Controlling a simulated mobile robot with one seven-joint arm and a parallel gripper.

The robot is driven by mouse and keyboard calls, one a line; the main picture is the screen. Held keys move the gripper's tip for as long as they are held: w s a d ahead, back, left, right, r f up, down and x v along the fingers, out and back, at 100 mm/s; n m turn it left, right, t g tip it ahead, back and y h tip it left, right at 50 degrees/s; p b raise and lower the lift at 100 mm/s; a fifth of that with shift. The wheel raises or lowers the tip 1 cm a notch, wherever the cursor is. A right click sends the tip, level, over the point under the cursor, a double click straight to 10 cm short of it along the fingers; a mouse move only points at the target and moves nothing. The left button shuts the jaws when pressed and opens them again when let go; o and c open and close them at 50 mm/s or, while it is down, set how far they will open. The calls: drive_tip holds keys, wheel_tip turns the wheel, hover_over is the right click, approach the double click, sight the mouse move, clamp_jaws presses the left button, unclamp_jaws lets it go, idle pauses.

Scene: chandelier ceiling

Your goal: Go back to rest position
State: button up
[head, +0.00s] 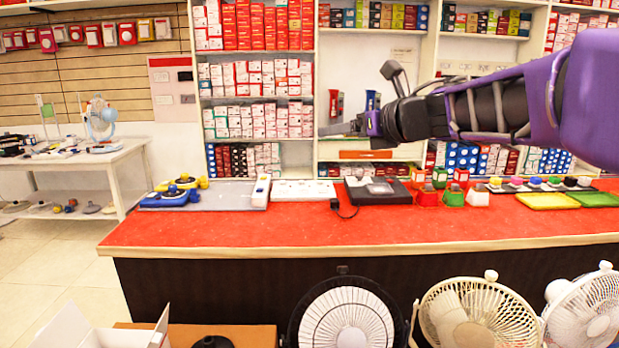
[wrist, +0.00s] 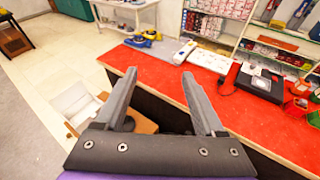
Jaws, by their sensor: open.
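My gripper (wrist: 160,98) shows in the wrist view with its two grey fingers spread apart and nothing between them. In the head view my purple and black arm reaches in from the right, and the gripper (head: 345,128) points left, held in the air above the red counter (head: 240,228). It touches nothing that I can see. The red counter also shows in the wrist view (wrist: 200,82), below and beyond the fingers.
On the counter stand a black device (head: 378,191), a white power strip (head: 303,190), blue and yellow tools (head: 172,195) and red containers (head: 427,195). Several fans (head: 345,318) stand in front. Stocked shelves (head: 255,75) rise behind.

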drive_tip(key=s+d+m+t+h+p, duration=0.1)
drive_tip(key=s+d+m+t+h, duration=0.2)
drive_tip(key=d+m, duration=0.6)
drive_tip(key=s+d+m+h+p, duration=0.1)
drive_tip(key=s+d+m+h, duration=0.3)
drive_tip(key=m, duration=1)
drive_tip(key=s+a+f+m+g, duration=0.2)
drive_tip(key=s+f+m, duration=0.3)
drive_tip(key=s, duration=0.3)
drive_tip(key=s+a+f+m+g+h+p, duration=0.1)
drive_tip(key=s+a+f+m+g, duration=0.2)
drive_tip(key=s+m, duration=0.4)
drive_tip(key=s+a+f+m+g+p, duration=0.1)
drive_tip(key=s+a+f+m+g, duration=0.2)
drive_tip(key=s+f+m, duration=0.3)
drive_tip(key=s+f+g, duration=0.1)
drive_tip(key=s, duration=0.2)
drive_tip(key=shift+s+a+f+m, duration=0.15)
drive_tip(key=shift+s+f+m, duration=0.2)
drive_tip(key=shift+s+m, duration=0.05)
